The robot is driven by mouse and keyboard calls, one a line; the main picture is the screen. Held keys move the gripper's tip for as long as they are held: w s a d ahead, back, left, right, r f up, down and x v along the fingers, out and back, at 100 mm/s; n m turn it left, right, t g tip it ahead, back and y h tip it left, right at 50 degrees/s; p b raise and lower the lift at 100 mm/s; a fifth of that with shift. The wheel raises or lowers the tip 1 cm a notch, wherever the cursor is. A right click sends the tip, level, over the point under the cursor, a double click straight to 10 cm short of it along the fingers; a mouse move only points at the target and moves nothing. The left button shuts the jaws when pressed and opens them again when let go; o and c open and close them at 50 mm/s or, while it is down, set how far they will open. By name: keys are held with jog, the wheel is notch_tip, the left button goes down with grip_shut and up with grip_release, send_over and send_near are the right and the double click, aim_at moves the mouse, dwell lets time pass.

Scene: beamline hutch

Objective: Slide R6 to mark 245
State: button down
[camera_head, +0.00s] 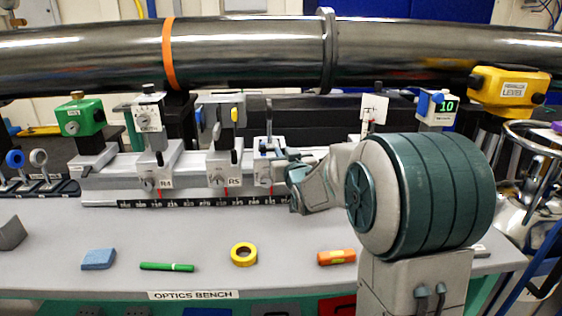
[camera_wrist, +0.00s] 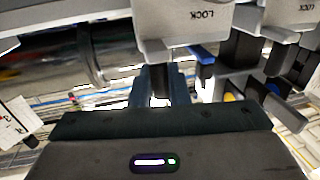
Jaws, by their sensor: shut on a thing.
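A grey rider (camera_head: 263,172), standing just right of the rider labelled R5 (camera_head: 222,172), is likely R6; its own label does not show. My gripper (camera_head: 292,180) reaches it from the right and hides its right side. In the wrist view, my gripper's dark fingers (camera_wrist: 162,88) are shut on a dark part below a grey block marked LOCK (camera_wrist: 180,22), with a blue lever (camera_wrist: 203,55) beside it. The black scale strip (camera_head: 205,203) runs along the rail's front; mark 245 is not readable.
The rider labelled R4 (camera_head: 155,172) stands left of R5. A small white card (camera_head: 373,108) stands right of the held rider, behind my arm. Tape (camera_head: 243,254), a green pen (camera_head: 167,267), a blue block (camera_head: 98,259) and an orange item (camera_head: 336,257) lie on the bench front.

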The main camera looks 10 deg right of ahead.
jog(key=shift+a, duration=0.2)
jog(key=c, duration=1.5)
grip_release()
jog(key=shift+s, duration=0.15)
jog(key=s, duration=1.3)
jog(key=shift+s+d, duration=0.3)
jog(key=s+a+g+p, duration=0.1)
jog(key=s+g+p, duration=0.3)
jog(key=s, duration=0.3)
jog(key=s+a+g+p, duration=0.1)
jog(key=s+g+p, duration=0.4)
jog(key=s, duration=0.3)
jog(key=s+a+r+g+h+p, duration=0.1)
jog(key=s+g+p, duration=0.4)
jog(key=s, duration=0.3)
jog(key=shift+r+m+g, duration=0.1)
jog(key=shift+m+g, duration=0.3)
jog(key=shift+g, duration=0.2)
